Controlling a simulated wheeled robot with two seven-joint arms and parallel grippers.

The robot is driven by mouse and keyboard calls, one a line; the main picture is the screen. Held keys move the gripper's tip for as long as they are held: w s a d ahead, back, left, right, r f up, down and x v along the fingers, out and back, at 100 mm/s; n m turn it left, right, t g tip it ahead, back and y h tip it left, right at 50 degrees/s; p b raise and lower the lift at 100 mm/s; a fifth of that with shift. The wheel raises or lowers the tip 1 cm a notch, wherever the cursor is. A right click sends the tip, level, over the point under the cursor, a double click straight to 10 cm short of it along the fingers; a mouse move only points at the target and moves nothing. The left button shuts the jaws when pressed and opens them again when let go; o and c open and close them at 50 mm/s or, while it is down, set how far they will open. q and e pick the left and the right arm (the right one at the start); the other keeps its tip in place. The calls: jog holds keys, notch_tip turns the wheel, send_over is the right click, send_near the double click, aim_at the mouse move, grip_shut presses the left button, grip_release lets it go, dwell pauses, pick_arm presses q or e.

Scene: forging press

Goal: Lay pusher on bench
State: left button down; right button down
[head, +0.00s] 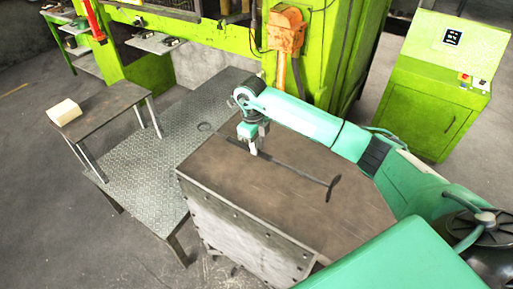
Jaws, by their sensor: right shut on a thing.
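The pusher (295,170) is a long thin dark rod with a ring at its left end and a flat dark paddle at its right end. My right gripper (254,150) points down and is shut on the rod, left of its middle. The rod lies across the picture over the brown top of the bench (235,195), a heavy block with riveted grey sides. Its ring end reaches past the bench edge, over the grating. I cannot tell whether the rod touches the top. My left gripper is not in view.
A small dark table (105,108) with a pale block (63,111) stands at the left. A metal grating platform (150,165) lies between it and the bench. The green press (225,45) stands behind, and a green control cabinet (435,100) at the right.

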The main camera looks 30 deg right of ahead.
jog(key=shift+f+b, duration=1.5)
jog(key=shift+f, duration=1.65)
jog(key=shift+f+b, duration=1.35)
jog(key=shift+f, duration=0.25)
jog(key=c, duration=1.3)
grip_release()
jog(key=shift+o, duration=0.2)
jog(key=r+b, duration=0.1)
jog(key=r, duration=0.3)
jog(key=r+b, duration=0.1)
jog(key=r, duration=0.3)
jog(key=w+r+b, duration=0.1)
jog(key=r, duration=0.3)
jog(key=shift+a+r, duration=0.3)
jog(key=shift+r, duration=0.05)
jog(key=shift+r+b, duration=0.3)
jog(key=shift+r, duration=0.25)
